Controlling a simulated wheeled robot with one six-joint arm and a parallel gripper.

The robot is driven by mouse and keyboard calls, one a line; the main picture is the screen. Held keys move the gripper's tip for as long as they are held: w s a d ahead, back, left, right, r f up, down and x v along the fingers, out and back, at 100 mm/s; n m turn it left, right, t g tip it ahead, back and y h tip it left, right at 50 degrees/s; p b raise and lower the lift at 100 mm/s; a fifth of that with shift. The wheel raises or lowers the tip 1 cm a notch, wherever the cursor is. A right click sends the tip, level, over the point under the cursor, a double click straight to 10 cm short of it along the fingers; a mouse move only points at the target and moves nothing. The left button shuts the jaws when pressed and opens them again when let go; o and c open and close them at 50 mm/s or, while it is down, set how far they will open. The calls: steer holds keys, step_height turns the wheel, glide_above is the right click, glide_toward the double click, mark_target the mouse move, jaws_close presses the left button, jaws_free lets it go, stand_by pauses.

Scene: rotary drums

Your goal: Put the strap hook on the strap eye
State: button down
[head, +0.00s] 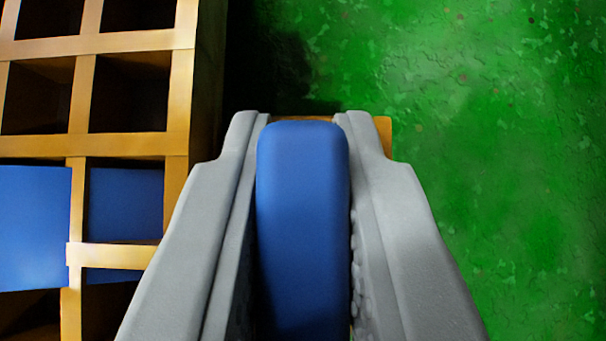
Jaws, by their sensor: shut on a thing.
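My gripper (301,128) fills the lower middle of the head view, its two grey fingers shut on a long blue bar (302,215) with a rounded end. The bar lies lengthwise between the fingers and touches or nearly touches both. It may be the strap hook, but no hook shape shows. A small orange-brown piece (383,132) shows behind the fingertips, mostly hidden. I cannot make out the strap eye.
A yellow-brown lattice frame (128,145) with dark open cells stands at the left, close to my left finger. A blue surface (33,225) shows at its lower cells. The green, worn floor (500,170) on the right is clear. A dark shadow lies beside the lattice.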

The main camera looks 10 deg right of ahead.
steer(key=shift+f, duration=0.5)
steer(key=c, duration=1.6)
jaws_free()
steer(key=shift+f, duration=0.1)
steer(key=shift+c, duration=0.2)
steer(key=v, duration=1.2)
